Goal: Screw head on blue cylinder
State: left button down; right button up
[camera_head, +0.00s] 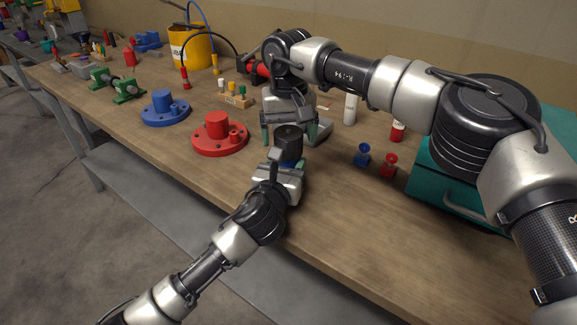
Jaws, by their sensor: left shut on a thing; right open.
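The blue cylinder (290,163) stands upright near the front edge of the workbench, mostly hidden by my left gripper. My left gripper (285,168) is shut on it from the front. A black round head (288,138) sits at the top of the cylinder; I cannot tell how tightly it is seated. My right gripper (288,124) points down from above, open, with its teal fingers apart on either side of the head. I see no clear contact between those fingers and the head.
A red flanged part (220,138) and a blue flanged part (165,109) lie to the left on the wooden bench (330,215). Small blue (363,156) and red (389,166) pieces stand to the right, near a teal toolbox (450,188). A yellow drum (190,50) stands behind.

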jog(key=shift+f, duration=1.3)
jog(key=shift+c, duration=0.5)
